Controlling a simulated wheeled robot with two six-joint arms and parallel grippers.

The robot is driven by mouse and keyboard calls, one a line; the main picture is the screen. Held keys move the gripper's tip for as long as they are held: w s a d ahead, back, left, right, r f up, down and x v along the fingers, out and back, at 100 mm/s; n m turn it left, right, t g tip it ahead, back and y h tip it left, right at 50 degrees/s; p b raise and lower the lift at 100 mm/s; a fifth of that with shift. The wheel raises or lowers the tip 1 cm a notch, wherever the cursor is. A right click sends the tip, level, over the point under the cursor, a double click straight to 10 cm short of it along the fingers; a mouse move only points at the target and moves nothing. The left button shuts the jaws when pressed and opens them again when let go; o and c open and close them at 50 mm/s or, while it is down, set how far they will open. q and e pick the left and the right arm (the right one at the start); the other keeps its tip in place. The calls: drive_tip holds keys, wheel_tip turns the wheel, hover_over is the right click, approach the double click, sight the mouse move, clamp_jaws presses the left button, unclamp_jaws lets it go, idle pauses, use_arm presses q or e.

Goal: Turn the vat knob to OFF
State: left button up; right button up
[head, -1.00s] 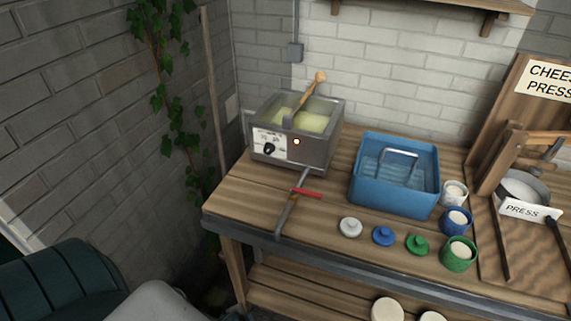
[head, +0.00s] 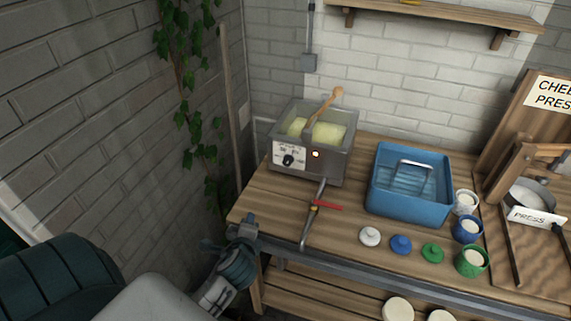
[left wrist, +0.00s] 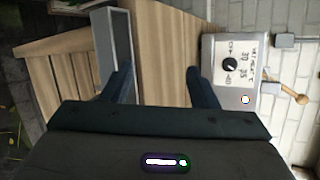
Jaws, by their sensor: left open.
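The vat (head: 335,165) is a grey metal box on the left part of the workbench, holding pale yellow contents and a wooden-handled tool. Its front has a white dial panel with a black knob (head: 288,160) and a lit round lamp (head: 315,154). The knob also shows in the left wrist view (left wrist: 231,64), with the panel turned sideways; which mark it points to is too small to tell. My left gripper (head: 228,232) is open and empty at the bench's left front corner, apart from the knob. Its two fingers show in the left wrist view (left wrist: 158,78). My right gripper is out of view.
A spout with a red handle (head: 326,205) runs forward from the vat. A blue tub (head: 408,205), small lids and cups stand to the right, then the press (head: 530,195). A brick wall with ivy (head: 190,110) is at left. Bare bench lies left of the spout.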

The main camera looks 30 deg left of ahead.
sight(287, 163)
use_arm(q)
drive_tip(key=w+r+m+t, duration=0.1)
drive_tip(key=w+m, duration=0.2)
drive_tip(key=m, duration=0.1)
drive_tip(key=w+a+r+m+t, duration=0.1)
drive_tip(key=w+m+t, duration=0.1)
drive_tip(key=m, duration=0.1)
drive_tip(key=w+a+r+m+t, duration=0.1)
drive_tip(key=w+m, duration=0.2)
drive_tip(key=m, duration=0.1)
drive_tip(key=shift+w+m, duration=0.3)
drive_tip(key=w+m+t, duration=0.1)
drive_tip(key=m, duration=0.2)
drive_tip(key=w+m+t+h, duration=0.1)
drive_tip(key=w+m, duration=0.1)
drive_tip(key=m, duration=0.1)
drive_tip(key=w+m+t, duration=0.1)
drive_tip(key=w+m, duration=0.1)
drive_tip(key=m, duration=0.2)
drive_tip(key=shift+w+d+r+h, duration=0.15)
drive_tip(key=shift+d+h, duration=0.05)
drive_tip(key=shift+h, duration=0.2)
drive_tip(key=m, duration=0.1)
drive_tip(key=w+m, duration=0.1)
drive_tip(key=shift+w+d+m+h, duration=0.1)
drive_tip(key=shift+d+m+h, duration=0.1)
drive_tip(key=shift+m+h, duration=0.2)
drive_tip(key=x, duration=1)
drive_tip(key=shift+w+r, duration=0.1)
drive_tip(key=shift+w, duration=0.2)
